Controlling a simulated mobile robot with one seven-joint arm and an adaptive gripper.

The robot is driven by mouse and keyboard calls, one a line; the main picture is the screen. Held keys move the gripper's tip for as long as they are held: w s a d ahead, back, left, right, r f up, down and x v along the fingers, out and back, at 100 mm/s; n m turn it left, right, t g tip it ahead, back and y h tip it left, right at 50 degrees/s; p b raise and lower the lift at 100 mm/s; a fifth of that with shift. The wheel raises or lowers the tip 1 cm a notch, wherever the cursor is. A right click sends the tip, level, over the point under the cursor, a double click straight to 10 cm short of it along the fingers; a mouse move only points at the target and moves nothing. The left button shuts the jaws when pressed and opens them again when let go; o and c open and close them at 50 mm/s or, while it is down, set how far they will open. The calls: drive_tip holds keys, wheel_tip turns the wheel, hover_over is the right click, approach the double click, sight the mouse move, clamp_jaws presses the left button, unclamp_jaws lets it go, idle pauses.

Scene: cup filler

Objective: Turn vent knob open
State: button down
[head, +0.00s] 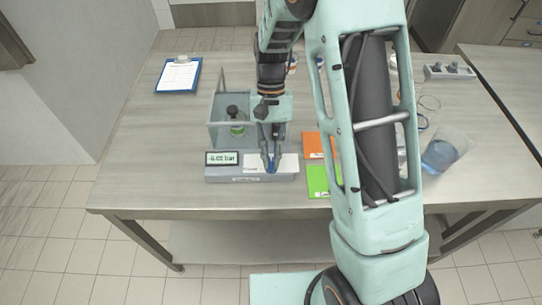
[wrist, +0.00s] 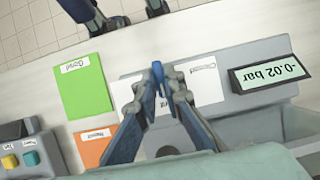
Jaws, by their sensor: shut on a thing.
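The blue vent knob (wrist: 159,72) sits on the front of the grey filler base (head: 225,177), between white label plates. My gripper (wrist: 161,88) points down with its fingers closed around the knob. In the head view my gripper (head: 270,163) is over the right part of the base front, and little of the knob shows. The right plate (wrist: 200,82) in the wrist view reads "Closed" upside down. The other plate is partly hidden by my fingers. The display (wrist: 265,74) reads -0.02 bar.
A clear-walled chamber (head: 216,108) with a dark-topped item stands behind the display. A green card (head: 317,180) and an orange card (head: 313,146) lie right of the base. A clipboard (head: 178,76) lies back left. A bluish container (head: 440,152) is at right. The table's left front is clear.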

idle(0.3)
drive_tip(key=c, duration=2)
unclamp_jaws()
drive_tip(key=shift+c, duration=0.2)
drive_tip(key=shift+r, duration=0.1)
drive_tip(key=v, duration=1.2)
